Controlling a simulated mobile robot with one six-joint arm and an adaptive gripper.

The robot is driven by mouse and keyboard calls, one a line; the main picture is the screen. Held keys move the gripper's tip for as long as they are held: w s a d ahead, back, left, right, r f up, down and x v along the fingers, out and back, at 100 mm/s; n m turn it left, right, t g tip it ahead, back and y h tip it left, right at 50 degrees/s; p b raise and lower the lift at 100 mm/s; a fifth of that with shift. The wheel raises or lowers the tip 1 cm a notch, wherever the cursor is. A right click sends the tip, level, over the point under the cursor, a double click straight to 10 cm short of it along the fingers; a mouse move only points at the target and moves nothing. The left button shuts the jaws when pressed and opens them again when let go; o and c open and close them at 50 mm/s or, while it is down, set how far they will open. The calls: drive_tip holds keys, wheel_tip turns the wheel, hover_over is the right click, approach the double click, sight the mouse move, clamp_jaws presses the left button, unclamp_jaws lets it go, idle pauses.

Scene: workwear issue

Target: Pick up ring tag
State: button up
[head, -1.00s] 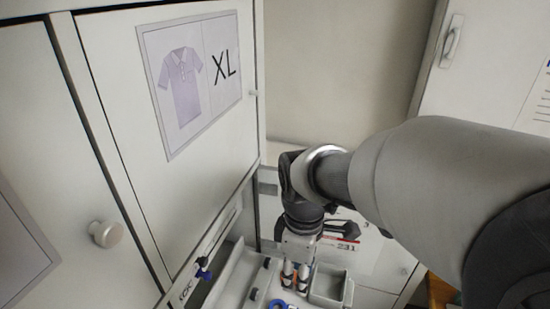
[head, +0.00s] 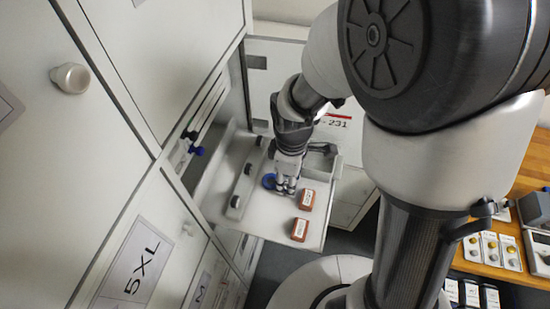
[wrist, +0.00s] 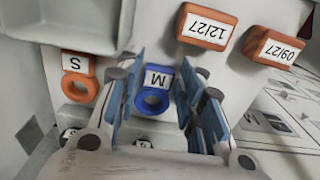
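A blue ring tag (wrist: 154,99) marked M lies flat on the light drawer floor, its ring toward me in the wrist view. In the head view a blue ring (head: 268,181) shows just left of my gripper (head: 285,188). My gripper (wrist: 160,80) is open, with its blue-padded fingers on either side of the M tag in the wrist view. I cannot tell whether the pads touch it. An orange ring tag (wrist: 80,88) marked S lies to the left, outside the left finger.
A grey bin (wrist: 80,25) stands at upper left. The pulled-out drawer (head: 262,222) has raised walls, and cabinet doors (head: 150,50) stand close on the left.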

drive_tip(key=shift+f, duration=0.5)
drive_tip(key=c, duration=0.4)
drive_tip(key=shift+c, duration=0.2)
drive_tip(key=shift+r, duration=0.2)
